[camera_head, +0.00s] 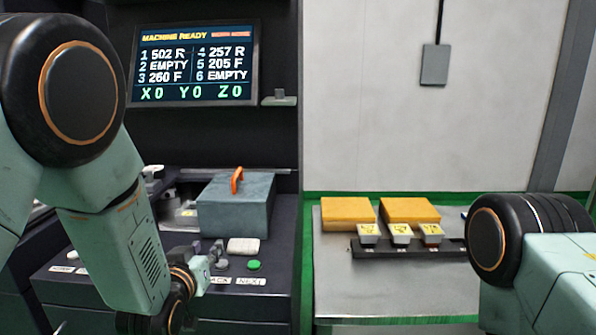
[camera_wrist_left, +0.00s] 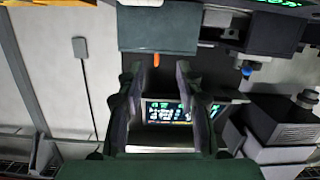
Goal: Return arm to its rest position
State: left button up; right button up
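My left arm (camera_head: 105,240) comes in from the left and bends down over the machine's front panel. Its gripper (camera_head: 207,251) shows small and dark at the panel, partly behind my wrist. In the left wrist view the left gripper (camera_wrist_left: 161,75) has its two fingers spread apart, with nothing between them. My right arm (camera_head: 545,270) enters at the lower right; only its joint and a link show, and its gripper is out of view.
A grey-blue box (camera_head: 235,210) with an orange handle (camera_head: 237,180) stands behind the left gripper. A screen (camera_head: 195,65) reads MACHINE READY. Buttons, including a green one (camera_head: 254,265), line the panel. A table (camera_head: 390,295) at right bears yellow blocks (camera_head: 348,212) and a dark rack (camera_head: 370,251).

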pick_arm(q)
jog(key=s+a+f+g, duration=0.2)
jog(key=s+f+g, duration=0.4)
jog(key=s+f, duration=0.65)
jog(key=s+a+f+g, duration=0.2)
jog(key=s+f+g, duration=0.3)
jog(key=s+f, duration=0.8)
jog(key=s+f+g, duration=0.3)
jog(key=s+g, duration=0.1)
jog(key=s, duration=1.3)
jog(key=shift+g, duration=0.3)
pick_arm(e)
jog(key=shift+w+a, duration=0.15)
jog(key=shift+w, duration=0.15)
pick_arm(q)
jog(key=shift+a+f, duration=0.1)
jog(key=shift+y, duration=0.3)
pick_arm(e)
jog(key=shift+s, duration=0.1)
